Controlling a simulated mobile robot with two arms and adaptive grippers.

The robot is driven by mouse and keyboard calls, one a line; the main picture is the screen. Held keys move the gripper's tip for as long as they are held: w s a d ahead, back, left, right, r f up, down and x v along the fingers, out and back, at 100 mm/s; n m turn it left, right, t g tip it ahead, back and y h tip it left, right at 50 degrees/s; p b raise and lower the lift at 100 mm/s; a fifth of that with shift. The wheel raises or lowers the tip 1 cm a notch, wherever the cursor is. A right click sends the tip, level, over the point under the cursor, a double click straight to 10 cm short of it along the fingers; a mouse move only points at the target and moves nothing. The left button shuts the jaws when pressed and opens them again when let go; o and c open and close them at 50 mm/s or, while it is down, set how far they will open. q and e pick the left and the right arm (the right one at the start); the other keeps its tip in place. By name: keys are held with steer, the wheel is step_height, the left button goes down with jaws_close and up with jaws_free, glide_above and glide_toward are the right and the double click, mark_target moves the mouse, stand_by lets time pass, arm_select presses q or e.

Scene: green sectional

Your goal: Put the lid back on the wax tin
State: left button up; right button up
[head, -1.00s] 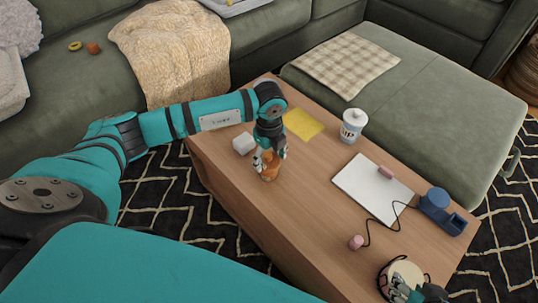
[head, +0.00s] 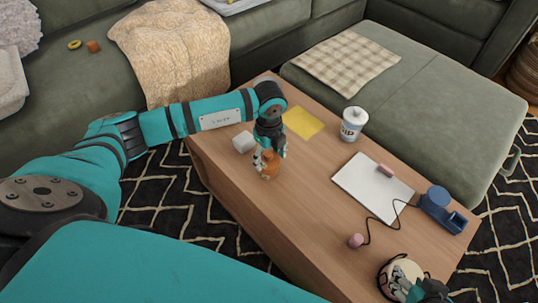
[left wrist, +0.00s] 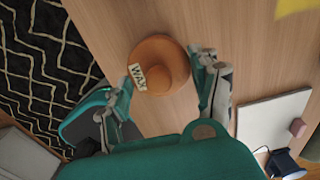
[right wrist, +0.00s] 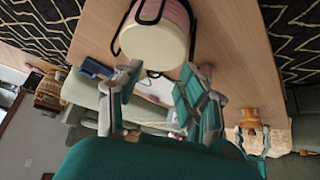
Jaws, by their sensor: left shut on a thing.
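An orange round thing (left wrist: 150,80) with a WAX label, a wide disc and a raised round middle, stands at the coffee table's left part. It also shows in the head view (head: 270,171). My left gripper (head: 266,161) comes down from above and is shut on it, one finger on either side. I cannot tell lid from tin body, and I see no separate lid. My right gripper (right wrist: 160,78) is open and empty, close to a cream-topped round container (right wrist: 152,46) with pink sides and a black band, at the table's near right end.
The table's middle is clear.

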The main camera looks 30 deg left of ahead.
steer(key=shift+s, duration=0.15)
steer(key=shift+s+d+f+g, duration=0.1)
steer(key=shift+s+d+g, duration=0.1)
steer(key=shift+g, duration=0.1)
steer(key=shift+s, duration=0.1)
steer(key=shift+s+d+f, duration=0.1)
steer(key=shift+s+f, duration=0.05)
steer(key=shift+s, duration=0.1)
steer(key=shift+s+d+f+g, duration=0.1)
steer(key=shift+s+f+g, duration=0.05)
steer(key=shift+s+g, duration=0.3)
stand_by(0.6)
arm_select(q)
steer(key=shift+p, duration=0.3)
arm_select(e)
steer(key=shift+s+f, duration=0.1)
steer(key=shift+s, duration=0.15)
steer(key=shift+s+d, duration=0.1)
steer(key=shift+s+d+f+g, duration=0.1)
steer(key=shift+s+f+g, duration=0.05)
steer(key=shift+s+g, duration=0.15)
steer(key=shift+s, duration=0.15)
